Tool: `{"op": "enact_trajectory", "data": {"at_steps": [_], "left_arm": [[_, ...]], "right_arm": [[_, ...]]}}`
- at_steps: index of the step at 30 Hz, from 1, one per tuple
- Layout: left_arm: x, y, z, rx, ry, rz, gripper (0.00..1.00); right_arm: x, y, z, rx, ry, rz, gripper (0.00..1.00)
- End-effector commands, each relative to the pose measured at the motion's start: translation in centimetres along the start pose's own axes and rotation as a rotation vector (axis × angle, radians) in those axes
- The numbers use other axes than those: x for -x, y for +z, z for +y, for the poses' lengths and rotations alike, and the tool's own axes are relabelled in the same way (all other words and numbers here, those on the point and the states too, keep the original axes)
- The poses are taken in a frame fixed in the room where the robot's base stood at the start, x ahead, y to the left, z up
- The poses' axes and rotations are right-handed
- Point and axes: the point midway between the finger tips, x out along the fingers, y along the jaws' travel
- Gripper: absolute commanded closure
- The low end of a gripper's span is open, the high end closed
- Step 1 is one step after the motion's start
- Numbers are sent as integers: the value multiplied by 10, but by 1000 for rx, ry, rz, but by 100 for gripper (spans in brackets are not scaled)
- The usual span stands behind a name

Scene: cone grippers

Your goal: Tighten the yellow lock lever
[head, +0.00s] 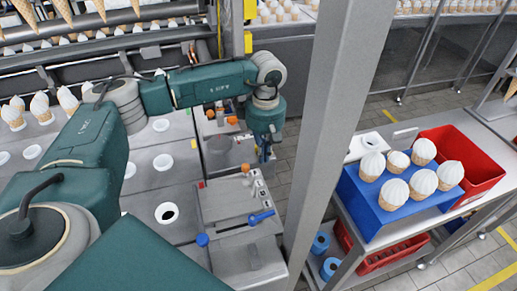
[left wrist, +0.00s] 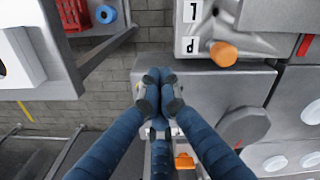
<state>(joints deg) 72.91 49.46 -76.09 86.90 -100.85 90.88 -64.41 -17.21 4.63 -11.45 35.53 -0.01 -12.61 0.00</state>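My left gripper (head: 264,152) hangs pointing down at the end of the green arm, above the far end of a grey machine unit. In the left wrist view its blue fingers (left wrist: 159,92) are drawn together, the dark tips meeting with nothing seen between them. I cannot make out a yellow lock lever for certain. An orange knob (left wrist: 223,54) shows right of and above the fingertips, apart from them. Another orange part (left wrist: 184,160) lies lower, by the fingers. In the head view a blue lever (head: 261,217) sits on the nearer unit. My right gripper is not seen.
A grey post (head: 335,120) stands right of the gripper. Beyond it, a blue tray (head: 371,219) of ice cream cones and a red crate (head: 485,170) rest on a cart. More cones stand at far left.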

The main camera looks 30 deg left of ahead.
Motion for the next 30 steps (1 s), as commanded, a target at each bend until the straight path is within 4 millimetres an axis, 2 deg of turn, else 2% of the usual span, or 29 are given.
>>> {"op": "enact_trajectory", "data": {"at_steps": [1,30], "left_arm": [[-4,6,6,-7,14,-9,100],[-3,2,19,0,17,-2,100]], "right_arm": [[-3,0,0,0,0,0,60],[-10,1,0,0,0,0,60]]}}
